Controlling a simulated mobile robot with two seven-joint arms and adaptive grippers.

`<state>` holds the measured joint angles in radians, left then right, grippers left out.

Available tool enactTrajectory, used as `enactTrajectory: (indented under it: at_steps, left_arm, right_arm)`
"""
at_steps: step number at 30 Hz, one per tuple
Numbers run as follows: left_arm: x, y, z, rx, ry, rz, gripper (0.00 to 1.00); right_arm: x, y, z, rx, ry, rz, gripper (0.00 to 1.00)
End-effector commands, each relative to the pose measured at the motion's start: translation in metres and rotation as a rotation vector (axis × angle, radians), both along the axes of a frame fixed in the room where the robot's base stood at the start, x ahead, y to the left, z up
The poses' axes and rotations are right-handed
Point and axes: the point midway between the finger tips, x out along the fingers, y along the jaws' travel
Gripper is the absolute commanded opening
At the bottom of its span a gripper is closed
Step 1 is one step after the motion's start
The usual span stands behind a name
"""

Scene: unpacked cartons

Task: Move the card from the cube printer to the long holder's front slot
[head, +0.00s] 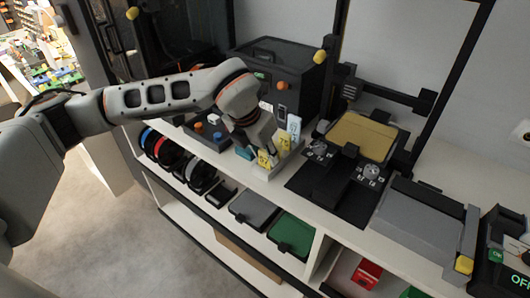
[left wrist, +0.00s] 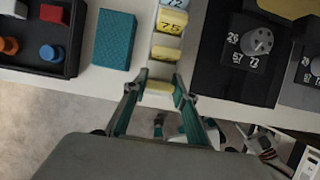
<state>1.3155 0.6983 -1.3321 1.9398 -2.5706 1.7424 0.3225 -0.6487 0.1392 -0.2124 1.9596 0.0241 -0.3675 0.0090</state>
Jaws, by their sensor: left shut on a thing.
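My left gripper (head: 267,151) reaches down over the front end of the pale long holder (head: 262,174). In the left wrist view, its two fingers (left wrist: 158,88) are shut on a yellow card (left wrist: 160,86), at the front end of the row. Behind it in the holder stand yellow cards, one marked 75 (left wrist: 171,24), and a pale blue card marked 72 (head: 293,127). I cannot tell whether the held card is fully seated in the front slot. The black cube printer (head: 300,69) stands behind the holder, partly hidden by my left arm. My right gripper is out of view.
A teal block (left wrist: 113,39) and a dark tray (left wrist: 70,62) with coloured pegs are left of the holder. An open-frame printer with a gold bed (head: 361,137) stands on the right. The shelf's front edge is close to the gripper; spools and boxes lie below.

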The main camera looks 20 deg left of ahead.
Motion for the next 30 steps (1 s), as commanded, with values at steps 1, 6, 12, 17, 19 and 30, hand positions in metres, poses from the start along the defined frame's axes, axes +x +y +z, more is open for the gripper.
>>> enactTrajectory:
  at_steps: [1, 6, 12, 17, 19, 30]
  left_arm:
    - [0.000, 0.000, -0.001, 0.000, 0.000, 0.000, 0.32]
    - [0.000, 0.000, 0.000, 0.000, -0.001, 0.000, 0.47]
    - [0.000, 0.000, 0.000, 0.000, -0.001, 0.000, 0.47]
    - [-0.002, 0.001, 0.009, -0.001, -0.003, -0.001, 0.47]
    - [-0.006, 0.002, 0.018, -0.001, -0.004, -0.001, 0.47]
    - [-0.032, 0.012, 0.085, 0.000, -0.004, -0.001, 0.47]
  right_arm:
    - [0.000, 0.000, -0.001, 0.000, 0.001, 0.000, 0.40]
    - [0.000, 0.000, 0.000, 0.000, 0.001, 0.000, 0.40]
    - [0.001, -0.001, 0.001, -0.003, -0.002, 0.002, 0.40]
    - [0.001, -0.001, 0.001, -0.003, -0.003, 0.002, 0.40]
    - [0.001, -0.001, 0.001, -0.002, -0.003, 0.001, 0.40]
    - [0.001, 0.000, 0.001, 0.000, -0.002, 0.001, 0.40]
